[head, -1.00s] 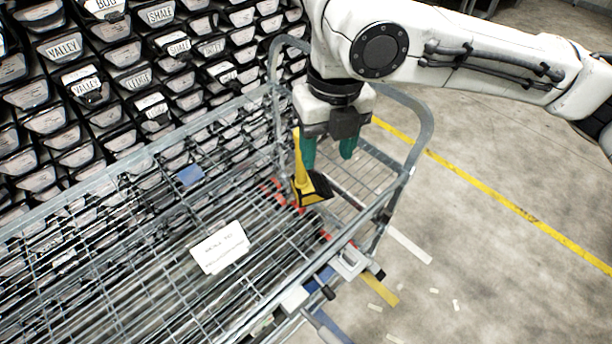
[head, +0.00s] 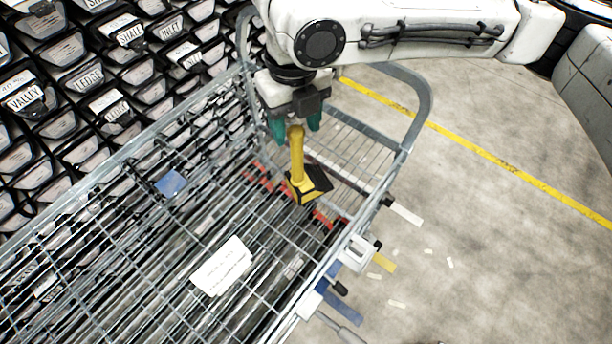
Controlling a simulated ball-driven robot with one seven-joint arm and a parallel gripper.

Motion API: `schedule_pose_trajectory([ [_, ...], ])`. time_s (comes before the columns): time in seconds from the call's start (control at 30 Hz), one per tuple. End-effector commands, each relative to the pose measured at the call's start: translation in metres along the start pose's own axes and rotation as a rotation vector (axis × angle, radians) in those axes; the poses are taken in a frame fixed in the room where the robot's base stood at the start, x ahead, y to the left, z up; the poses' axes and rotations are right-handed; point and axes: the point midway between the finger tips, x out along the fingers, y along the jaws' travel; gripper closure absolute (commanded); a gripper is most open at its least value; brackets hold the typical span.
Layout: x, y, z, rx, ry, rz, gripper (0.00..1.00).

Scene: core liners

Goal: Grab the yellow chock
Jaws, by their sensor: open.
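The yellow chock (head: 298,165) has an upright yellow handle and a black and yellow wedge foot. It is at the right-hand end of the wire cart (head: 408,140), among the cart's bars. My gripper (head: 295,126) points down with teal fingertips, one on each side of the handle's top in the picture. The fingers are open. The handle's top appears in front of or between them; I cannot tell whether they touch it.
The cart's looped end rail stands behind my gripper. A white card (head: 222,266) and a blue piece (head: 171,184) lie on the cart. Labelled black bins (head: 60,125) fill the left. Concrete floor with a yellow line (head: 480,150) is open at right.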

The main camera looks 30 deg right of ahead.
Motion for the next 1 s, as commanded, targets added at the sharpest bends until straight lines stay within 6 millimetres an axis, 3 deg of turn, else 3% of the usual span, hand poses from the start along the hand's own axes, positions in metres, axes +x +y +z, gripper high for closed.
schedule_pose_trajectory([
  [0.23, 0.019, 0.000, 0.000, 0.000, 0.002, 0.000, 0.45],
  [0.5, 0.055, 0.001, 0.001, -0.001, 0.002, 0.001, 0.45],
  [0.8, 0.061, 0.000, 0.001, -0.001, -0.001, 0.001, 0.45],
  [1.0, 0.061, 0.000, 0.001, -0.001, -0.001, 0.001, 0.62],
])
